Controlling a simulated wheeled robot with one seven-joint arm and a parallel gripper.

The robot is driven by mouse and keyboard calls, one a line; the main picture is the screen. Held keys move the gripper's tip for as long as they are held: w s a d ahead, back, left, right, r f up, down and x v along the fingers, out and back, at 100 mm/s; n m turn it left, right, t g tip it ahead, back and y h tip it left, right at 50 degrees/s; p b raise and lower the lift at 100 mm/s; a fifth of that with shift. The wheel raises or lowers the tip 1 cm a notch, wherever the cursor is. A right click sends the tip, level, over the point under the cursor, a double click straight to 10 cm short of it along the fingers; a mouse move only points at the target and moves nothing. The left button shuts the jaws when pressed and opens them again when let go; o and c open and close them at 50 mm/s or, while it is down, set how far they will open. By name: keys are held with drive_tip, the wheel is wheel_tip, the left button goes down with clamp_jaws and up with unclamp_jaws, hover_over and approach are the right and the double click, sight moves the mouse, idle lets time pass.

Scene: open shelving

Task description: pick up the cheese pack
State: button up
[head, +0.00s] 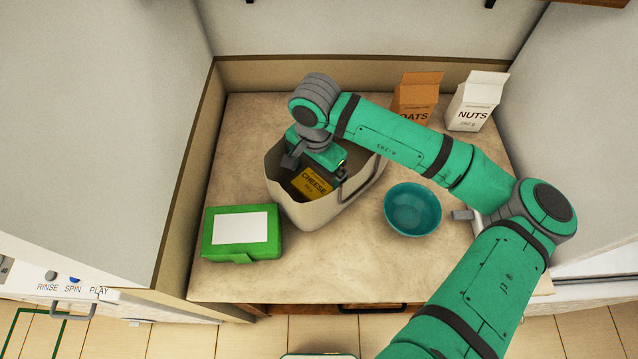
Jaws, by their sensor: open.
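The cheese pack (314,183) is a yellow pack with dark lettering that reads CHEESE. It lies inside a pale cream bin (322,213) with a handle, near the middle-left of the counter. My gripper (318,178) reaches down into the bin from above, right over the pack. It is open, with its fingers partly hidden by the wrist and the bin. I cannot tell whether a finger touches the pack. Part of the pack is hidden under the gripper.
A green case with a white label (240,229) lies left of the bin. A teal bowl (413,210) stands right of it. An orange-brown oats carton (416,94) and a white nuts carton (476,101) stand at the back right. Walls enclose the counter (330,270); its front strip is clear.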

drive_tip(key=shift+f, duration=1.4)
drive_tip(key=shift+c, duration=0.3)
drive_tip(key=c, duration=1.2)
drive_tip(key=shift+r, duration=0.1)
